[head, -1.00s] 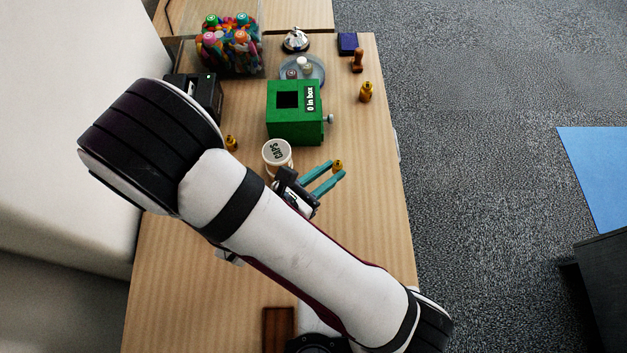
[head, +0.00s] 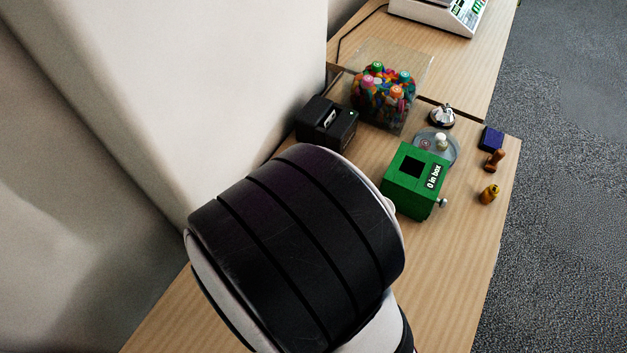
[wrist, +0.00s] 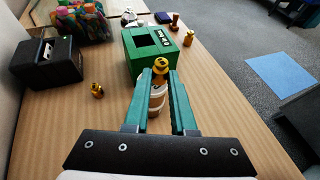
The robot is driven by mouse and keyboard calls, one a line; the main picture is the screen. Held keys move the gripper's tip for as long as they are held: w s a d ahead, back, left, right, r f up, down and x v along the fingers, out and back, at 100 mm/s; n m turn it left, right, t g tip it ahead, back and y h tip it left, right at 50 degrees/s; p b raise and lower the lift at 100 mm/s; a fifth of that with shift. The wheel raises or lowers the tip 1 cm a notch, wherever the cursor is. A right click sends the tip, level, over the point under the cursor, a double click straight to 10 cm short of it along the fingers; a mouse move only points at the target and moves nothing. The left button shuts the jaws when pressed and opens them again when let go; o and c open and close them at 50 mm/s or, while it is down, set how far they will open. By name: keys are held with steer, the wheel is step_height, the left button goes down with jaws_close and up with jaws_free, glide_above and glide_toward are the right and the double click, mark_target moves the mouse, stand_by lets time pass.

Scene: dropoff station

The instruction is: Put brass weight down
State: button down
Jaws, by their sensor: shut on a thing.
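In the wrist view my gripper (wrist: 160,75) has its two teal fingers shut on a brass weight (wrist: 160,66), held upright between the fingertips. A white tub (wrist: 154,101) shows between the fingers, partly covered by them and the weight. I cannot tell how high the held weight is above the table. A second brass weight (wrist: 97,90) stands on the table to the left. A third brass weight (wrist: 188,38) stands right of the green box; it also shows in the head view (head: 489,194). In the head view my arm hides the gripper, the held weight and the tub.
The green box (head: 408,194), labelled "0 in box", stands beyond the gripper. A black device (head: 322,127) and a clear bin of colourful items (head: 385,95) are at the left back. A bell, dish, stamp and blue pad stand behind. Bare table (wrist: 225,110) lies right of the gripper.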

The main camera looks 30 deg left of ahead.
steer(key=s+a+n+t+y, duration=0.1)
steer(key=s+a+n+y, duration=0.25)
steer(key=a, duration=0.45)
steer(key=s+a+n+y, duration=0.3)
steer(key=s+a+y, duration=0.1)
steer(key=a, duration=0.4)
steer(key=s+a+f, duration=0.2)
steer(key=f, duration=0.2)
steer(key=s+a+f, duration=0.2)
steer(key=a+f, duration=0.1)
steer(key=s+a+f, duration=0.3)
steer(key=f, duration=0.1)
steer(key=shift+f, duration=0.3)
steer(key=shift+h, duration=0.25)
step_height(320, 180, down, 4)
steer(key=shift+s+a+f, duration=0.1)
steer(key=shift+s+a, duration=0.05)
steer(key=shift+f, duration=0.15)
steer(key=c, duration=0.7)
jaws_free()
steer(key=shift+c, duration=0.2)
